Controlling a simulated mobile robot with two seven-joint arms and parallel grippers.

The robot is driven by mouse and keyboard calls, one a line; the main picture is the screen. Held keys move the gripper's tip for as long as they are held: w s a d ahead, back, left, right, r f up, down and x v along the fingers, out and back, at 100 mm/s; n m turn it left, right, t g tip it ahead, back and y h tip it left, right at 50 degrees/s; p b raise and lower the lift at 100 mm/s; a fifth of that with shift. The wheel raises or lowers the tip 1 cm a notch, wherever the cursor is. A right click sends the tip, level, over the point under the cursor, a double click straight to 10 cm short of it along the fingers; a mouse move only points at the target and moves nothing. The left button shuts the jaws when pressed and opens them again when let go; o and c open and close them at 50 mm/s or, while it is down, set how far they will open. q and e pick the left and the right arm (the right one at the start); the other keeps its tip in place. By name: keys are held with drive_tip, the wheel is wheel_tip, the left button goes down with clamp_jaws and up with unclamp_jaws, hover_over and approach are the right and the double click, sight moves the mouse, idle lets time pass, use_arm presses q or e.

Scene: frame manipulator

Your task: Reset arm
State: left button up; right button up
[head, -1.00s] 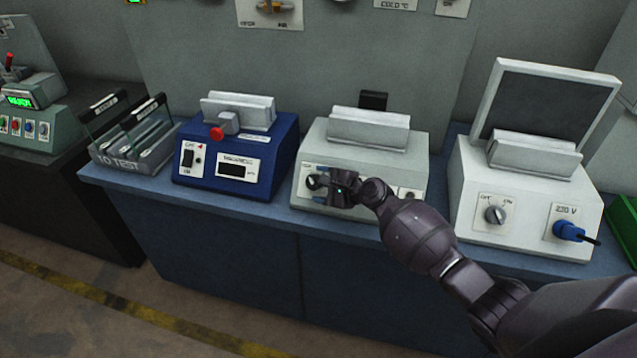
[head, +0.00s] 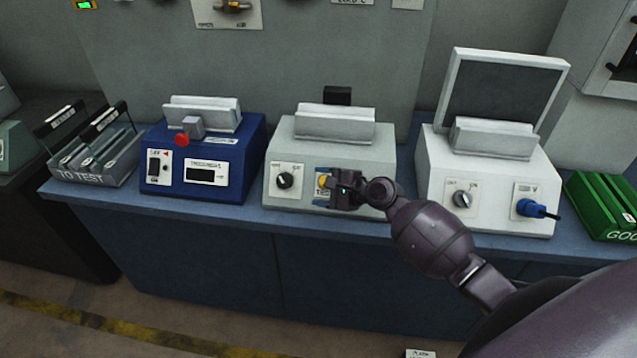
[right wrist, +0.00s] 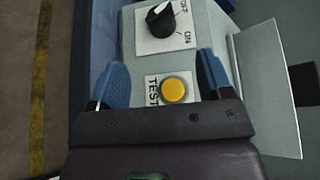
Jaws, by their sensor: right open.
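My right arm comes in from the lower right of the head view. Its gripper (head: 322,190) is at the front of the grey middle device (head: 330,155), by the yellow TEST button (head: 323,181). In the right wrist view the blue fingers (right wrist: 163,78) are apart and empty. The yellow TEST button (right wrist: 173,90) shows between them, and the black OFF/ON knob (right wrist: 160,20) lies beyond. I cannot tell whether the fingers touch the panel. My left gripper is not in view.
A blue device (head: 205,160) stands left of the grey one, and a white device with a raised lid (head: 490,165) stands right. A TO TEST rack (head: 95,165) is at the far left, a green GOOD tray (head: 605,208) at the far right. The bench's front edge (head: 240,213) is clear.

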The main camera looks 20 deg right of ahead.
drive_tip(key=s+f+n+h, duration=0.2)
drive_tip(key=s+f+n, duration=0.2)
drive_tip(key=s, duration=0.5)
drive_tip(key=s+f+n+h+b, duration=0.1)
drive_tip(key=s+f+n+h, duration=0.2)
drive_tip(key=s+n, duration=0.6)
drive_tip(key=s+f+n+h, duration=0.3)
drive_tip(key=s+f+n, duration=0.3)
drive_tip(key=s, duration=0.4)
drive_tip(key=shift+s+f, duration=0.25)
drive_tip(key=shift+f, duration=0.15)
drive_tip(key=shift+d, duration=0.1)
